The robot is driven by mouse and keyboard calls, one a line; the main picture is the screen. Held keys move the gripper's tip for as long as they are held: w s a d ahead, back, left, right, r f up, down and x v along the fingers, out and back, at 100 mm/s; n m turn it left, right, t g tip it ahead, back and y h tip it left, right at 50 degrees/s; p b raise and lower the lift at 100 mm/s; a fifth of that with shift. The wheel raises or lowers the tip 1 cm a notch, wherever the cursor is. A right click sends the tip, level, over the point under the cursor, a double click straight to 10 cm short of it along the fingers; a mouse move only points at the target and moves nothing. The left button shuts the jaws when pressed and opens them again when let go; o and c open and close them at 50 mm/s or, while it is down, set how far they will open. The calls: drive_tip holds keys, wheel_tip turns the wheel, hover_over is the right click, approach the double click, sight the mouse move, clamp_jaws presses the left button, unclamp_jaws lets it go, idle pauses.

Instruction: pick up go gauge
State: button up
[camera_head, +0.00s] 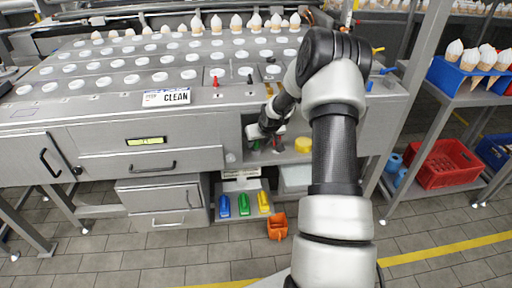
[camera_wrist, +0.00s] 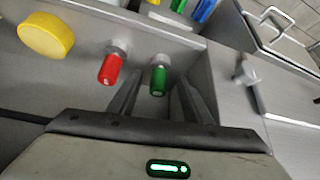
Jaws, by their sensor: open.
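A small green-handled piece (camera_wrist: 158,80) with a grey metal end shows in the wrist view, and I take it for the go gauge. A similar red-handled piece (camera_wrist: 111,69) is just to its left. My gripper (camera_wrist: 160,92) is open, with its two dark fingers on either side of the green handle in the picture. I cannot tell whether they touch it. In the head view my gripper (camera_head: 262,134) is low at the front of the steel machine, and the green piece is mostly hidden there.
A round yellow knob (camera_wrist: 46,36) is left of the red piece; the yellow knob also shows in the head view (camera_head: 303,145). The steel machine (camera_head: 130,110) fills the left. Blue, green and yellow items lie below, near an orange scoop (camera_head: 277,226). A red crate (camera_head: 445,165) is on the right shelf.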

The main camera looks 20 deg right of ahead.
drive_tip(key=shift+w+d+f+b, duration=0.15)
drive_tip(key=shift+w+f, duration=0.15)
drive_tip(key=shift+w, duration=0.35)
drive_tip(key=shift+w+a+f+b, duration=0.15)
drive_tip(key=shift+w+f, duration=0.1)
drive_tip(key=shift+w, duration=0.4)
drive_tip(key=shift+d, duration=0.1)
clamp_jaws()
drive_tip(key=shift+r, duration=0.1)
drive_tip(key=shift+r+p, duration=0.4)
drive_tip(key=s+a+p, duration=0.1)
drive_tip(key=s+p, duration=0.1)
drive_tip(key=s, duration=1.6)
drive_tip(key=shift+a+f, duration=0.2)
drive_tip(key=shift+a, duration=0.05)
